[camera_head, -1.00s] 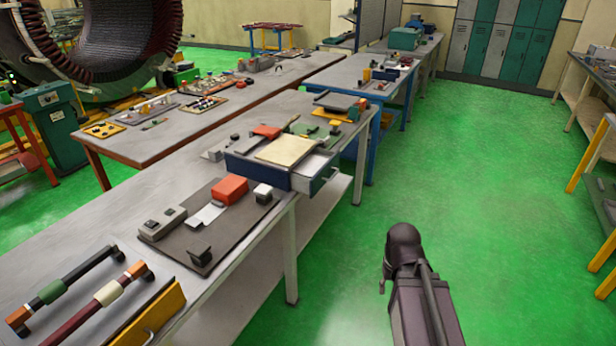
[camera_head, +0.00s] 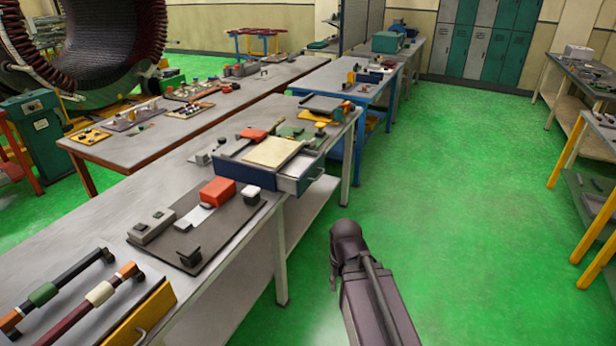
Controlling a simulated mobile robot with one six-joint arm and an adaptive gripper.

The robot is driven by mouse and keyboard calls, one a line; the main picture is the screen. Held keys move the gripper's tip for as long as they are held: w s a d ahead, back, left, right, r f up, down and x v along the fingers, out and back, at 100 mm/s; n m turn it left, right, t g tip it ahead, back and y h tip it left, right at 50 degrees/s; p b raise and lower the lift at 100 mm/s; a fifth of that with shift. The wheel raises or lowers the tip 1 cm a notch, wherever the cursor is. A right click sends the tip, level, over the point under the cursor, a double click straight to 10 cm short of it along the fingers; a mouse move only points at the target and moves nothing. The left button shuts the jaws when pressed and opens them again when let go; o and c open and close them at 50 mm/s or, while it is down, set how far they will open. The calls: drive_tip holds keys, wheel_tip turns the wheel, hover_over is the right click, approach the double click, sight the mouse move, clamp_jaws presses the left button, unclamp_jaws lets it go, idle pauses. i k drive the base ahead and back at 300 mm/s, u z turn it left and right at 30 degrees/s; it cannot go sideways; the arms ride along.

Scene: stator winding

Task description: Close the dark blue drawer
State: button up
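The dark blue drawer (camera_head: 299,178) sits in a dark blue box (camera_head: 246,172) on the edge of the near grey workbench. It is pulled out toward the right, with its pale inside partly showing and a handle on its front. A cream board (camera_head: 272,152) lies on top of the box. My dark arm rises from the bottom of the view, right of the bench and short of the drawer. No gripper fingers can be made out, so their state is hidden.
The near grey workbench (camera_head: 95,215) holds a dark mat (camera_head: 215,240) with an orange block (camera_head: 217,191), and handled bars at the front left. Open green floor (camera_head: 430,190) lies right of the bench. A yellow-legged bench (camera_head: 592,225) stands at the right edge.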

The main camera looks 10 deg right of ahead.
sight(298, 187)
drive_tip(key=z, duration=0.05)
drive_tip(key=i, duration=1)
drive_tip(key=u, duration=0.05)
